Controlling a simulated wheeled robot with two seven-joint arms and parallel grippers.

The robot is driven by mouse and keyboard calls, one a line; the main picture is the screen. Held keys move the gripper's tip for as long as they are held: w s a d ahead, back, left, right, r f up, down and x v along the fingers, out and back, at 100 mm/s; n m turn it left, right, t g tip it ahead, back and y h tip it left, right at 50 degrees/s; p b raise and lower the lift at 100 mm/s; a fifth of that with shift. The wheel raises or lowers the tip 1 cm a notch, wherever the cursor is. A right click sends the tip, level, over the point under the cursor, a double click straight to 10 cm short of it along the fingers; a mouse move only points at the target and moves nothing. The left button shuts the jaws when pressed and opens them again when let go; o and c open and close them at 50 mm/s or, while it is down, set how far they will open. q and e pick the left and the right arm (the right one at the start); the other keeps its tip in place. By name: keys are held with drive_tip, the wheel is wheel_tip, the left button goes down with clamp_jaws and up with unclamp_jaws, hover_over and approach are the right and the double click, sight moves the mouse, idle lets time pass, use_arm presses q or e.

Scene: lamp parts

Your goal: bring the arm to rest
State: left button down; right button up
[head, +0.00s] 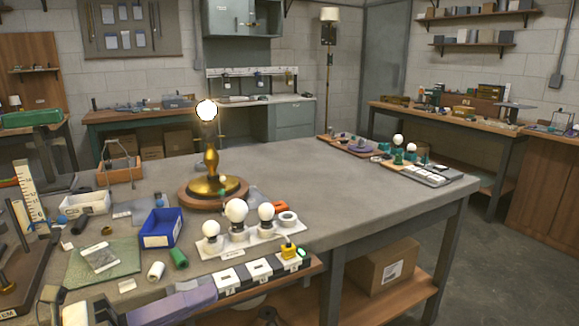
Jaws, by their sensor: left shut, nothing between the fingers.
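My left gripper (63,308) shows only in part at the bottom left edge of the head view, low over the front of the workbench. It is shut and empty, and most of it is cut off by the frame. It is apart from the brass lamp (211,162). The lamp stands upright on its round wooden base (213,194) on the workbench, with a glowing bulb (206,110) at its top. My right gripper is not in view.
A white holder (252,244) with several bulbs stands before the lamp. A blue bin (161,228), a green mat (104,262) and small parts crowd the left side. A tray (432,175) lies far right. The workbench (350,220) is clear at middle right.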

use_arm(q)
drive_tip(key=a+f+n+t+y+p, duration=0.1)
drive_tip(key=a+f+n+t+y, duration=0.2)
drive_tip(key=f+n+y, duration=0.55)
drive_tip(key=a+f+n+t+y+p, duration=0.1)
drive_tip(key=a+f+n+t+y, duration=0.25)
drive_tip(key=f+n, duration=1)
drive_tip(key=s+d+f+n+g+y, duration=0.1)
drive_tip(key=s+d+f+n+g, duration=0.3)
drive_tip(key=s+f+n+g, duration=0.4)
drive_tip(key=s+f+n, duration=0.1)
drive_tip(key=s+f, duration=0.6)
drive_tip(key=shift+s+d, duration=0.15)
drive_tip(key=shift+s, duration=0.2)
